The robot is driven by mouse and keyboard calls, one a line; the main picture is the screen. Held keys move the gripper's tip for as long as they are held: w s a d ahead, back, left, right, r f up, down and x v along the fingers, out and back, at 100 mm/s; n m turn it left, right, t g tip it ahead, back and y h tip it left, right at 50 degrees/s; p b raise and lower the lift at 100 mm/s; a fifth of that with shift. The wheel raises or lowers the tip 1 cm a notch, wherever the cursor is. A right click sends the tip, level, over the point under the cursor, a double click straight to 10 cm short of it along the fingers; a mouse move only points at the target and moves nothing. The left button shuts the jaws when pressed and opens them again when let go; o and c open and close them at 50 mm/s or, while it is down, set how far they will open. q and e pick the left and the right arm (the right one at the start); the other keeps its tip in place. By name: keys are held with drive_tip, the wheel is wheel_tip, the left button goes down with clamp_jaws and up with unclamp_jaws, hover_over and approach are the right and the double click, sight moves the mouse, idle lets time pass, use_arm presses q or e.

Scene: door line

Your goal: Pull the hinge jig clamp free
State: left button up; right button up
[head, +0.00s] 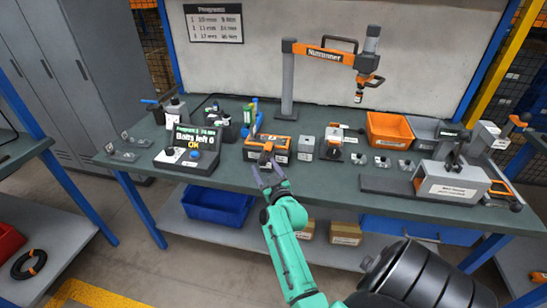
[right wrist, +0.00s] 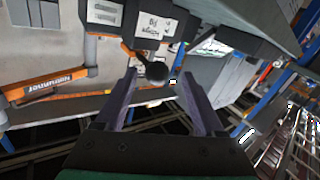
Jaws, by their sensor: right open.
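The hinge jig (head: 280,142) is an orange and dark block with white labels, near the front edge of the bench. In the right wrist view the lever ends in a round black knob (right wrist: 155,71). My right gripper (head: 264,168) is open just in front of the bench edge, below the handle in the head view. In the wrist view its fingertips (right wrist: 158,76) stand either side of the knob, with gaps showing. My left gripper is not in view.
A label box with a screen (head: 190,158) stands left of the jig, and a grey block (head: 305,148) right of it. A nutrunner arm (head: 325,54) rises behind. An orange bin (head: 388,128) and a large fixture (head: 450,185) stand right. A blue bin (head: 217,207) sits below.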

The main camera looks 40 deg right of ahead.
drive_tip(key=p+v, duration=0.3)
drive_tip(key=v, duration=0.8)
drive_tip(key=shift+s+a+p, duration=0.2)
drive_tip(key=shift+p, duration=0.1)
